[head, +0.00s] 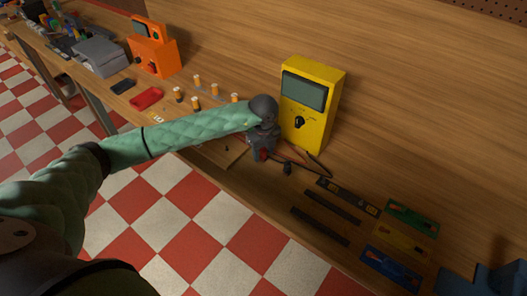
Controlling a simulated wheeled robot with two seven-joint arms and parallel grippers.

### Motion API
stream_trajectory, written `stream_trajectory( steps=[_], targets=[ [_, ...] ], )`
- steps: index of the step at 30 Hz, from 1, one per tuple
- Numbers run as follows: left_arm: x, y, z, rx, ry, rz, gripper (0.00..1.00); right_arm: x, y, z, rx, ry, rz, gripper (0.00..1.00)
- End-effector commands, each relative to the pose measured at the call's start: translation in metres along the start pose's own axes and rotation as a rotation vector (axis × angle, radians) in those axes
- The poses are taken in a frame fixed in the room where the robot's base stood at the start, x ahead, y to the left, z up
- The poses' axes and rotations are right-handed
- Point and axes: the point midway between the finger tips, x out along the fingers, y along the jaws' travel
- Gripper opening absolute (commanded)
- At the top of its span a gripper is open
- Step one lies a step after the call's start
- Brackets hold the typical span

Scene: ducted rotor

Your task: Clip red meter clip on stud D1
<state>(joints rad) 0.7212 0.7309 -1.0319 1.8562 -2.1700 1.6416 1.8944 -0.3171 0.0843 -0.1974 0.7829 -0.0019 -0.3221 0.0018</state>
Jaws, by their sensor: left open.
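My left gripper (262,153) is open and points down at the bench, just left of the yellow meter (311,100). A small red piece (264,156), which looks like the red meter clip, shows at its fingertips. Whether it lies between the fingers or beside them I cannot tell. A black clip (287,168) lies on the bench just right of the gripper, with dark leads near it. My right gripper is out of view.
A red object (147,98), an orange box (153,50) and a grey case (100,55) stand farther left. Dark strips (330,206) and coloured packets (392,267) lie to the right. A dark blue object (485,282) fills the bottom right corner. The bench's front edge runs below the gripper.

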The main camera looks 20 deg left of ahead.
Motion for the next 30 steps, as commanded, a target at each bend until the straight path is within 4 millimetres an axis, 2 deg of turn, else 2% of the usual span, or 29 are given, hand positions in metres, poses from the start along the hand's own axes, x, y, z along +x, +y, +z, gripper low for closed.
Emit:
stream_trajectory(
  steps=[8,11,15,16,30],
  targets=[
    [0.0025,-0.0001,-0.0004,0.001,0.001,-0.001,0.48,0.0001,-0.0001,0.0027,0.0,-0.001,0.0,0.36],
    [0.0024,-0.0001,-0.0004,0.001,0.001,-0.001,0.33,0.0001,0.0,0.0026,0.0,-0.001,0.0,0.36],
    [0.0023,-0.0001,-0.0003,0.001,0.0,-0.001,0.05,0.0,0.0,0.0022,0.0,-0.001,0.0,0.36],
    [0.0023,-0.0001,-0.0003,0.001,0.0,-0.001,0.01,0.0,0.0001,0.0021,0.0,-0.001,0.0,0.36],
    [-0.0042,-0.0008,0.0001,0.001,-0.001,-0.002,0.01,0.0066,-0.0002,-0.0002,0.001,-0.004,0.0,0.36]
  ],
)
